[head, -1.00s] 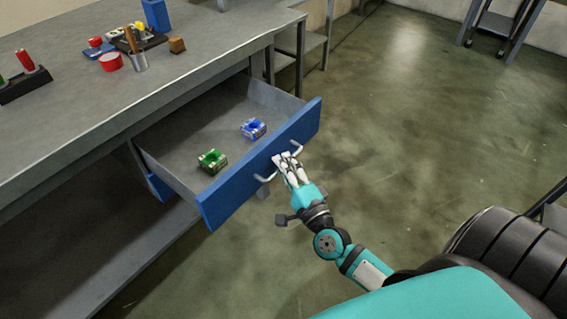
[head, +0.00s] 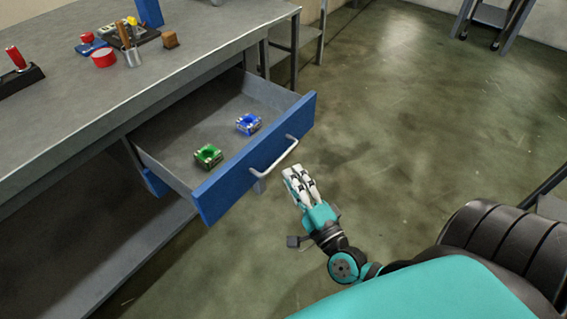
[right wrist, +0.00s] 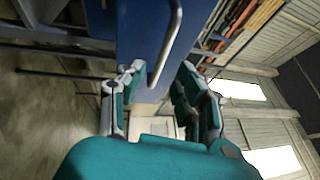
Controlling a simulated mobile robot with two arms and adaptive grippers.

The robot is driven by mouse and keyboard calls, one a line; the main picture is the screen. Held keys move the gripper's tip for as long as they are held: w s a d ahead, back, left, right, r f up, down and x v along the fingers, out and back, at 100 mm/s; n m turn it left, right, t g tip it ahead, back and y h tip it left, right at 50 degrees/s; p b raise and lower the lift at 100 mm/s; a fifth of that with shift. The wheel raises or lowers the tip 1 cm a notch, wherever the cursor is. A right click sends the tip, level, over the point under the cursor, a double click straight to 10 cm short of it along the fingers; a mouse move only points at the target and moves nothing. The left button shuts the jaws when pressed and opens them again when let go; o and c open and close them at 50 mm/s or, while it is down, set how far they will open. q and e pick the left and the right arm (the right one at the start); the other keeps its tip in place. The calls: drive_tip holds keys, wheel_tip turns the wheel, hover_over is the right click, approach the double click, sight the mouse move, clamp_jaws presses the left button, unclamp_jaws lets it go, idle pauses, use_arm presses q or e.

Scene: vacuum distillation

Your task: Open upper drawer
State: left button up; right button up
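The upper drawer, with a blue front (head: 225,193), stands pulled out from the workbench. Its pale bar handle (head: 283,156) is free. My right gripper (head: 294,172) is just right of the handle, apart from it, with nothing between its fingers. In the right wrist view the gripper's fingers (right wrist: 158,85) are spread, with the handle (right wrist: 173,45) and the blue drawer front (right wrist: 140,35) beyond them. A green part (head: 208,157) and a blue part (head: 248,124) lie inside the drawer. My left gripper is not in view.
The grey workbench top (head: 100,110) carries a red cup (head: 103,58), a metal cup with tools (head: 132,58), a wooden block (head: 170,40) and a black holder (head: 20,78). A lower blue drawer front (head: 155,183) shows below.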

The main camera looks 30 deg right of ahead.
drive_tip(key=s, duration=0.3)
drive_tip(key=s+f, duration=0.1)
drive_tip(key=s, duration=0.1)
drive_tip(key=shift+a, duration=0.15)
